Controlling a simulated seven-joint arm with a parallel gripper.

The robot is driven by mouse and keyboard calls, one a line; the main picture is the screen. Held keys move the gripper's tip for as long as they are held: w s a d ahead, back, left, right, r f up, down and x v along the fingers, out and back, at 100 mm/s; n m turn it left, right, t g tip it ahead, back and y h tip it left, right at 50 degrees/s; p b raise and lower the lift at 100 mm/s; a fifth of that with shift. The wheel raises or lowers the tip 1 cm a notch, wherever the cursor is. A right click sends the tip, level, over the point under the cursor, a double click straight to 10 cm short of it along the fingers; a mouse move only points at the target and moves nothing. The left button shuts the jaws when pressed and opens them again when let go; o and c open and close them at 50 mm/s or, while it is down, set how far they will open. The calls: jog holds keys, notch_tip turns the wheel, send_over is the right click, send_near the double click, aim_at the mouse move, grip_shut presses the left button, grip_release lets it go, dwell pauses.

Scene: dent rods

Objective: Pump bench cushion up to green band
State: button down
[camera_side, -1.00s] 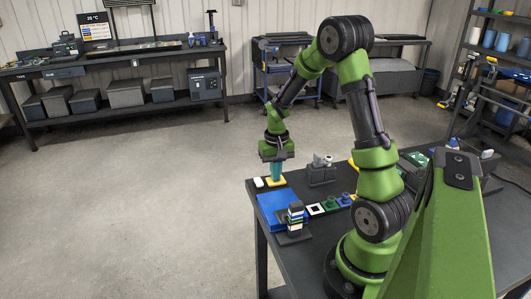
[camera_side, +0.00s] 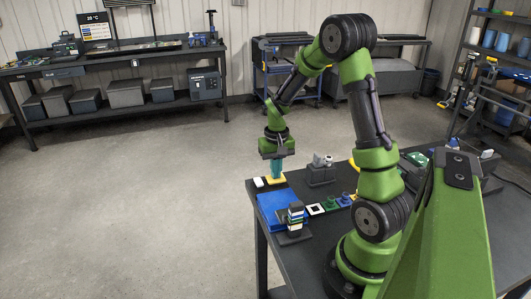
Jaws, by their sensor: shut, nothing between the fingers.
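My gripper (camera_side: 276,168) points straight down at the far left corner of the bench, its teal fingers shut and empty. The fingertips are right over a small yellow pad (camera_side: 275,181); I cannot tell whether they touch it. A blue flat piece (camera_side: 271,207) lies on the bench just nearer. A small dark stand with stacked white, blue and dark bands (camera_side: 295,217) is at its right edge. A grey device (camera_side: 320,173) stands to the right of my gripper. Which of these is the cushion, and any green band on a gauge, I cannot make out.
A white block (camera_side: 259,182) lies at the left of the yellow pad. A row of small coloured squares (camera_side: 330,205), white, green, blue and yellow, runs between the blue piece and my arm. The bench (camera_side: 285,262) is bare at its near left.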

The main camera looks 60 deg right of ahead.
jog(key=shift+f, duration=0.5)
jog(key=shift+r, duration=0.6)
dwell(0.3)
notch_tip(320, 180, up, 7)
dwell(0.6)
